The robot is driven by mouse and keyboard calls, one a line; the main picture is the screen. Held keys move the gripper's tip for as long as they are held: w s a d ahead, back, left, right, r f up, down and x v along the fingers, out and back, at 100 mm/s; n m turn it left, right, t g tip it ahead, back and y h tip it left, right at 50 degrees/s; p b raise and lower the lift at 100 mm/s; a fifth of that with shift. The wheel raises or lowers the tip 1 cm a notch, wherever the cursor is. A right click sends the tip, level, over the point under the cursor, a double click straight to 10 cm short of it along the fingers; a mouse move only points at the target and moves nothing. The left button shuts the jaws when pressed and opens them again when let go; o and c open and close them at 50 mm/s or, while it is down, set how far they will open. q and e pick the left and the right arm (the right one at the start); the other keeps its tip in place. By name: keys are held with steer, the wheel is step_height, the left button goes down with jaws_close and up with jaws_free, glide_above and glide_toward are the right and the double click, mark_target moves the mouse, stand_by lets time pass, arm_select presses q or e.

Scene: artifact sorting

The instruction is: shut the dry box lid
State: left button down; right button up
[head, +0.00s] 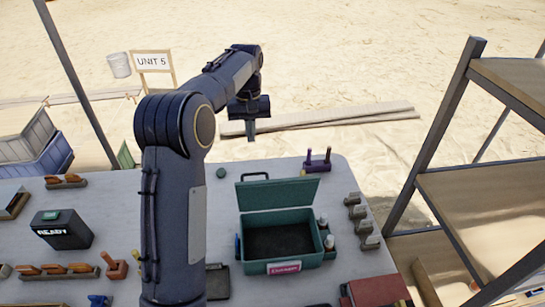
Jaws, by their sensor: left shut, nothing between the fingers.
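The dry box is most likely the dark green box (280,265) on the table. Its lid (277,193) stands raised at the back edge, and the dark inside shows and looks empty. A pink and white label is on the box front. My left arm rises through the middle of the picture, left of the box. My left gripper (251,137) points down above and behind the lid, apart from it in the picture. Its fingers are shut and hold nothing. My right gripper is not in view.
The box stands on a pale table (112,195). A black box marked READY (62,231) and several small tools are on the left. Several grey blocks (361,218) stand right of the box, with a red case (374,291) in front.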

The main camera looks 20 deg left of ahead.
arm_select(q)
steer(key=s+d+f+p, duration=0.2)
steer(key=s+f, duration=0.1)
steer(key=f, duration=0.5)
steer(key=shift+s+d+f, duration=0.15)
steer(key=shift+s+f, duration=0.05)
steer(key=shift+f, duration=0.05)
stand_by(0.4)
